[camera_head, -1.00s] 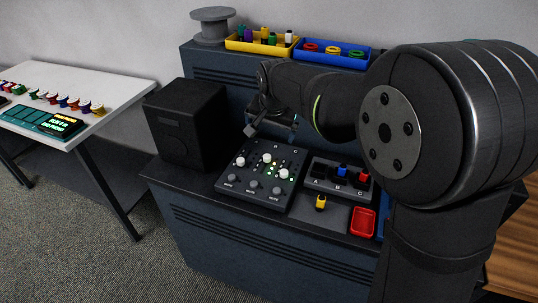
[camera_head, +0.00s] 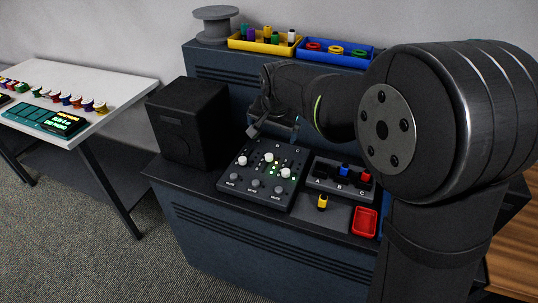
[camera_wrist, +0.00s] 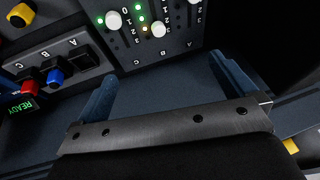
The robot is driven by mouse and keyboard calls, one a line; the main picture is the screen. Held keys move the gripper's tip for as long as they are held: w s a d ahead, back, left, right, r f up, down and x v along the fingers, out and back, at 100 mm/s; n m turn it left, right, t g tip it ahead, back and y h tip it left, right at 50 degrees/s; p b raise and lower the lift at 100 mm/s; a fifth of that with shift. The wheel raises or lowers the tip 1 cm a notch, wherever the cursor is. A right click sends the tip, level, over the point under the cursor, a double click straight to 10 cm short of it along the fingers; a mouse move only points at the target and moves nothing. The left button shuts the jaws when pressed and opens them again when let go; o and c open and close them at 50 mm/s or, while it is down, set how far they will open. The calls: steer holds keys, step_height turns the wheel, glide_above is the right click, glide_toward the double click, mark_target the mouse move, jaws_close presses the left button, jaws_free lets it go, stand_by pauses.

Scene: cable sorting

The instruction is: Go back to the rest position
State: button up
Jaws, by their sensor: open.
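My gripper (camera_head: 275,130) is above the back edge of the mixer panel in the head view, partly hidden by my own arm. In the wrist view its two blue-grey fingers (camera_wrist: 165,88) are spread wide apart with nothing between them. The dark mixer panel (camera_head: 246,181) has white slider knobs, lit green dots and grey mute buttons. Beside it is the socket block (camera_head: 325,180) marked A, B and C. A blue plug (camera_head: 344,169) and a red plug (camera_head: 365,177) sit in it, and slot A looks empty in the wrist view.
A yellow plug (camera_head: 322,202) stands in front of the socket block, left of a red tray (camera_head: 364,221). A black speaker box (camera_head: 190,122) stands left of the mixer. A yellow bin (camera_head: 264,46), a blue bin (camera_head: 312,57) and a grey spool (camera_head: 215,25) are on the back shelf.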

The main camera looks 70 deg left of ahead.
steer(key=w+v, duration=0.1)
steer(key=v, duration=0.8)
steer(key=shift+s+r, duration=0.25)
steer(key=shift+s, duration=0.25)
step_height(320, 180, down, 15)
steer(key=n+t+h, duration=0.3)
steer(key=n, duration=1.4)
steer(key=shift+w, duration=0.4)
steer(key=shift+r, duration=0.15)
steer(key=v, duration=1)
steer(key=shift+a, duration=0.1)
